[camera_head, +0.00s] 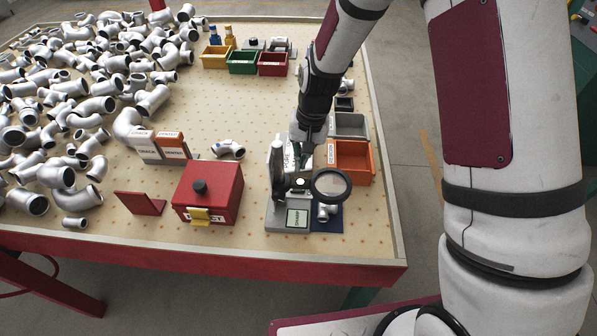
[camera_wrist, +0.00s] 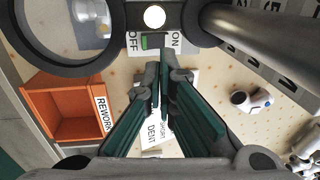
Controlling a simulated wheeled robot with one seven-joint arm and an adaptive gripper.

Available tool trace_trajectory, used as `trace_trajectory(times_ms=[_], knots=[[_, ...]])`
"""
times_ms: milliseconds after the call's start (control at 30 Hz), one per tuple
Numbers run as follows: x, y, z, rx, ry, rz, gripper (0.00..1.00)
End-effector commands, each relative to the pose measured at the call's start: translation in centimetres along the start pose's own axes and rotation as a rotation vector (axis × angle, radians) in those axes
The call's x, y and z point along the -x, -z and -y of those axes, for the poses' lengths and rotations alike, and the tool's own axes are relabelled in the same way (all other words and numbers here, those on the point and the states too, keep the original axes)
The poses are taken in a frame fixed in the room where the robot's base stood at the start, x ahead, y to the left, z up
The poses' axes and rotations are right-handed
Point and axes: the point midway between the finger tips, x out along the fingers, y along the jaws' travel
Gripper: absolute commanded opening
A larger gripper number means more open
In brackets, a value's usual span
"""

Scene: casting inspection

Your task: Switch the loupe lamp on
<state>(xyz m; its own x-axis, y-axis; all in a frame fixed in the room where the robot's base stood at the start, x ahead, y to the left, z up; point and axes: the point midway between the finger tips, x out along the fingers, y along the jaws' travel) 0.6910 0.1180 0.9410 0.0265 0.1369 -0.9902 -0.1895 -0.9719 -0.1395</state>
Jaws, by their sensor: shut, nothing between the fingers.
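The loupe stand (camera_head: 278,212) is at the front right of the table, with its black-rimmed lens (camera_head: 331,170) to the right. The lens rim also shows at the upper left of the wrist view (camera_wrist: 62,72). Beside it is a bright white disc (camera_wrist: 154,17); I cannot tell whether it is a lit lamp. Below the disc, a green switch (camera_wrist: 152,42) sits between the words OFF and ON; its setting is unclear. My gripper (camera_wrist: 166,68) is shut and empty, its tips close to the switch; contact is unclear. In the head view my gripper (camera_head: 302,142) partly hides the stand.
An orange REWORK bin (camera_head: 352,160) and a grey bin (camera_head: 349,125) stand right of the stand. A red box (camera_head: 208,192) with a black knob is to the left. A metal fitting (camera_head: 325,211) lies under the lens. Many pipe fittings cover the table's left side.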

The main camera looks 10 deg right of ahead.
Motion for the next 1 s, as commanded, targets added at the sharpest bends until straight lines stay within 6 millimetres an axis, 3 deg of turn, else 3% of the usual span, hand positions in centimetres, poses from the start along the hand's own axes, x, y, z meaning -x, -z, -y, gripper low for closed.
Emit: trace_trajectory(times_ms=[100, 233, 900, 1000], knots=[[1.9, 0.1, 0.0, 0.000, 0.001, -0.003, 0.00], [3.0, 0.0, 0.0, 0.000, 0.000, -0.001, 0.00], [3.4, 0.0, 0.0, 0.000, 0.000, 0.000, 0.00], [5.2, -0.1, -0.3, 0.010, 0.000, -0.019, 0.00]])
